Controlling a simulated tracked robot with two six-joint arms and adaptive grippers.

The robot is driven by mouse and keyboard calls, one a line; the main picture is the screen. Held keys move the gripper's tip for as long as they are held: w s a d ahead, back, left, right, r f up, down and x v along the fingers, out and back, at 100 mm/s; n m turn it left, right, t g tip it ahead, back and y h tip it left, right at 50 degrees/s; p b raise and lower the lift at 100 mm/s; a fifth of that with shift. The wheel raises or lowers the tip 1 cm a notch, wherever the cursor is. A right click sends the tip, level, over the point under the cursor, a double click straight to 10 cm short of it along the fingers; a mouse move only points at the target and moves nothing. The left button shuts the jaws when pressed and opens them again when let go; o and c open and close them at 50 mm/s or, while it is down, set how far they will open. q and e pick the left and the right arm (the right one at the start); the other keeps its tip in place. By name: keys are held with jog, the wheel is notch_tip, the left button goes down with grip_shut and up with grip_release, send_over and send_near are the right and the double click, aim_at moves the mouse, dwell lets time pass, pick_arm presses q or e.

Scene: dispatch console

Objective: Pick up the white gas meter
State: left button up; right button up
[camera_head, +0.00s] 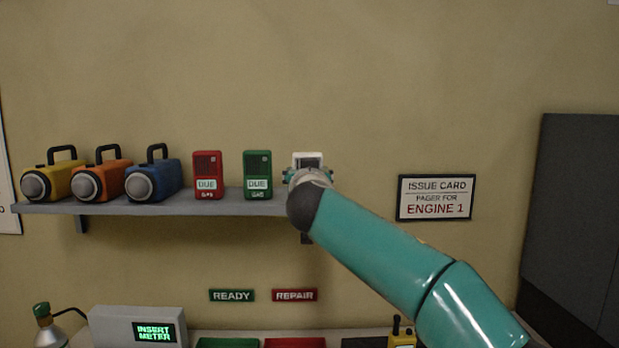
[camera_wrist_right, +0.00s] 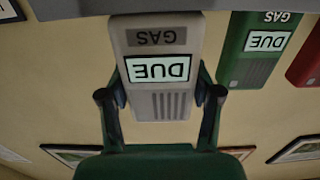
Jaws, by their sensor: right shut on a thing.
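The white gas meter (camera_head: 308,157) stands at the right end of the wall shelf in the head view, mostly hidden behind my right gripper (camera_head: 306,177). In the right wrist view the white meter (camera_wrist_right: 165,62) appears upside down, with a "DUE" screen and a "GAS" label. My right gripper (camera_wrist_right: 160,97) has one finger on each side of the meter and is shut on it. The meter's base meets the shelf edge in the wrist view; I cannot tell whether it is lifted at all. My left gripper is not in view.
The shelf (camera_head: 110,208) also holds a green meter (camera_head: 257,175), a red meter (camera_head: 208,175) and blue, orange and yellow lamps to the left. Below are a console reading "INSERT METER" (camera_head: 140,325) and READY (camera_head: 232,295) and REPAIR (camera_head: 295,295) signs. Wall above the shelf is clear.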

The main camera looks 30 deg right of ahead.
jog(key=o, duration=1.4)
jog(key=shift+s+d, duration=0.1)
jog(key=shift+s, duration=0.1)
jog(key=v, duration=1.1)
jog(key=shift+s+a, duration=0.2)
jog(key=shift+s, duration=0.15)
